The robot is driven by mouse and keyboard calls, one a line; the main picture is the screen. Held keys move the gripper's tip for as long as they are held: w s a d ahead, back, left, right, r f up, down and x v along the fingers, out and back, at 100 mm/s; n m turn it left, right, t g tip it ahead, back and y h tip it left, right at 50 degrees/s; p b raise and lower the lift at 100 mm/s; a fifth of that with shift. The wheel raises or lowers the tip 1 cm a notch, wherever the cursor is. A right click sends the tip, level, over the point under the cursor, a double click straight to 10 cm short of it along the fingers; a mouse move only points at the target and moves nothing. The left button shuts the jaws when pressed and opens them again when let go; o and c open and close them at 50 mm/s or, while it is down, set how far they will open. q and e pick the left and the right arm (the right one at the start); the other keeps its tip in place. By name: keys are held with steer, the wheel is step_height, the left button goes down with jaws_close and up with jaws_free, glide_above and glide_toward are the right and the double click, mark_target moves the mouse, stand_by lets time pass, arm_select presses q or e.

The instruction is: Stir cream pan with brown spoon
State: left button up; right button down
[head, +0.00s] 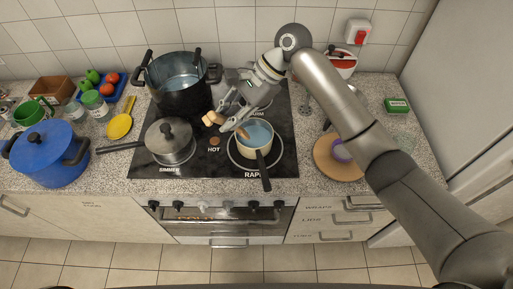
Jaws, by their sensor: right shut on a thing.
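The cream pan (269,157) stands on the right front burner of the black stove, its dark handle pointing toward me. Its inside looks light blue-grey. My right gripper (230,113) is just left of and behind the pan, shut on the brown spoon (243,132). One end of the spoon reaches over the pan's left rim; a wider brown part shows left of the fingers. The fingers hide the middle of the spoon. I cannot tell whether its tip touches the pan's bottom. My left gripper is not in view.
A large black pot (182,98) stands close behind and left of the gripper. A lidded grey pan (170,151) sits at the left front. A blue pot (49,166) and yellow spoon (120,126) are farther left. A round wooden board (337,171) lies right of the stove.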

steer(key=shift+r, duration=2.5)
